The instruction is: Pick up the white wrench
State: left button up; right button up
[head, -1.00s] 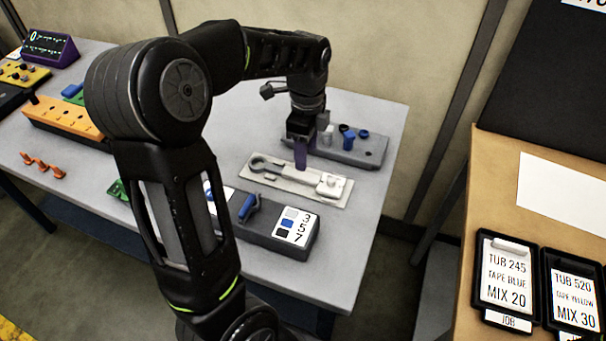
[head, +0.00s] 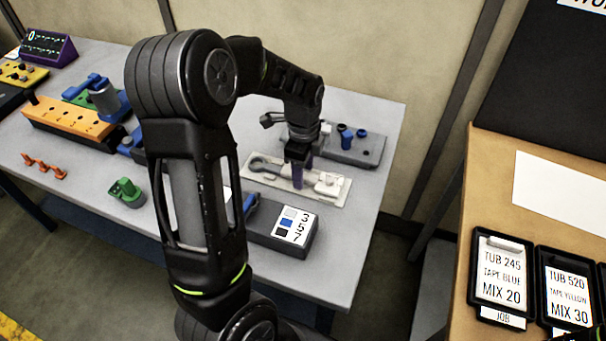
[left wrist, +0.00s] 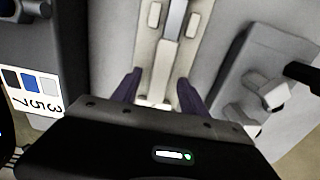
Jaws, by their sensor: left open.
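The white wrench (head: 318,181) lies on a pale flat holder (head: 334,199) at the back right of the table, partly hidden by my gripper in the head view. My left gripper (head: 298,179) points down over the wrench's handle, with dark purple fingers. In the left wrist view my left gripper (left wrist: 158,94) is open, with one finger on each side of the pale handle (left wrist: 164,66). I cannot tell whether the fingers touch it.
A grey block with blue and grey pegs (head: 362,151) stands just behind the holder. A dark grey box with a numbered label (head: 277,236) stands in front. A green part (head: 126,192) and an orange block (head: 70,120) are farther left.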

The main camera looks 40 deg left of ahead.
pick_arm(q)
jog(key=shift+f, duration=0.2)
jog(key=shift+c, duration=0.3)
grip_shut()
dwell(0.5)
jog(key=shift+r, duration=0.1)
dwell(0.8)
